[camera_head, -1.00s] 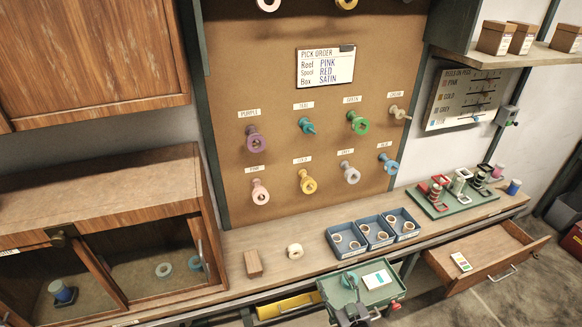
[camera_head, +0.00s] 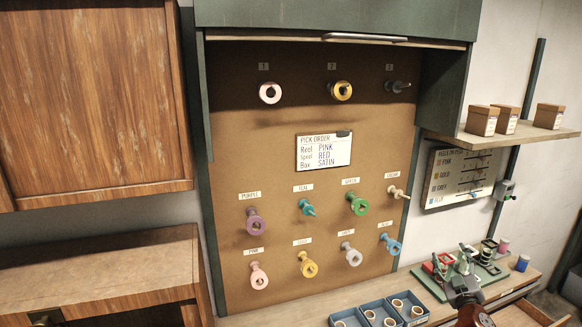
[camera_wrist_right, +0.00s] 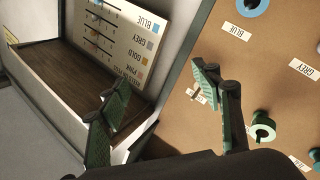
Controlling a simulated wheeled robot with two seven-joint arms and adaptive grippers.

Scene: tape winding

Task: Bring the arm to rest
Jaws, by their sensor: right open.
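My right gripper (camera_head: 463,288) shows at the lower right of the head view, in front of the green rack (camera_head: 490,275). In the right wrist view its two green-padded fingers (camera_wrist_right: 162,98) stand wide apart with nothing between them. Behind them are the reel chart (camera_wrist_right: 118,38) and the brown pegboard (camera_wrist_right: 215,125), both turned over in that view. My left gripper is in neither view.
The pegboard (camera_head: 290,150) carries reels on labelled pegs, a pale pink reel (camera_head: 270,92) and a gold reel (camera_head: 341,90) on its upper row. Blue bins (camera_head: 375,308) stand on the bench. A shelf (camera_head: 510,135) with small boxes juts out at right.

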